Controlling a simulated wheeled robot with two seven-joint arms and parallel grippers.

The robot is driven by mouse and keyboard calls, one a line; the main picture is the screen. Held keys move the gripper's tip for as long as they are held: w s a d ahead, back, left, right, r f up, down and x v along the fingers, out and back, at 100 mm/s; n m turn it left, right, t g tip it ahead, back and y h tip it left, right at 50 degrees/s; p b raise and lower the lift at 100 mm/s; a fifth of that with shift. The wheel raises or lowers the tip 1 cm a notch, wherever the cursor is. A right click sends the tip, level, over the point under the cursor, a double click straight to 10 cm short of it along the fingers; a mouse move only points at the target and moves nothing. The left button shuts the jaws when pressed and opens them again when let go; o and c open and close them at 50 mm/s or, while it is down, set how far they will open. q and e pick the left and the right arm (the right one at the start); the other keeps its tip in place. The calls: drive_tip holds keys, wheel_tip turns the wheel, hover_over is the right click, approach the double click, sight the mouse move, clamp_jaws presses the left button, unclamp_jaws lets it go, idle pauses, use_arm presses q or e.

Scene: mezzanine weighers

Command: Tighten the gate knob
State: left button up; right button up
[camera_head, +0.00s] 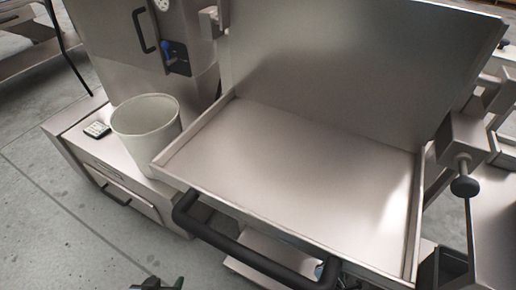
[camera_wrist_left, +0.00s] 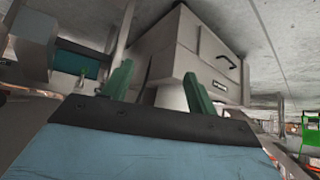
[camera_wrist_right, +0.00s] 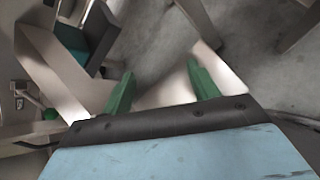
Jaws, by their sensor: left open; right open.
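A dark round knob (camera_head: 465,187) sticks out below a metal block (camera_head: 462,138) at the right of the metal tray in the head view; it looks like the gate knob. No gripper touches it. My left gripper (camera_head: 165,284) barely shows at the bottom edge of the head view, well left of and below the knob. Its green fingers stand apart and empty in the left wrist view (camera_wrist_left: 157,70). My right gripper (camera_wrist_right: 160,67) is open and empty in its wrist view; I cannot clearly make it out in the head view.
The metal tray (camera_head: 290,165) with a black handle bar (camera_head: 240,250) fills the middle. A blue knob (camera_head: 165,46) sits on the machine behind. Open floor (camera_head: 50,220) lies at the left.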

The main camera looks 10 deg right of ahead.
drive_tip(key=w+d+r+n+t+h+b, duration=0.2)
drive_tip(key=w+r+n+t+h+b, duration=0.35)
drive_tip(key=w+r+n+b, duration=0.3)
use_arm(q)
drive_tip(key=w+d+r+t+h+b, duration=0.1)
drive_tip(key=r+t, duration=0.5)
drive_tip(key=r, duration=0.7)
drive_tip(key=w+d+r+t+h+b, duration=0.1)
drive_tip(key=r+t, duration=0.5)
drive_tip(key=r, duration=0.6)
drive_tip(key=shift+w+d+r+t+h+b, duration=0.4)
drive_tip(key=shift+w+d+h, duration=0.35)
drive_tip(key=shift+d+h, duration=0.3)
use_arm(e)
drive_tip(key=w+d+r+m, duration=0.1)
drive_tip(key=w+d+m, duration=0.1)
drive_tip(key=w+d, duration=0.6)
drive_tip(key=shift+w+r+t, duration=0.25)
drive_tip(key=shift+w+t, duration=0.1)
drive_tip(key=shift+w, duration=1)
drive_tip(key=shift+d, duration=0.1)
drive_tip(key=c, duration=1)
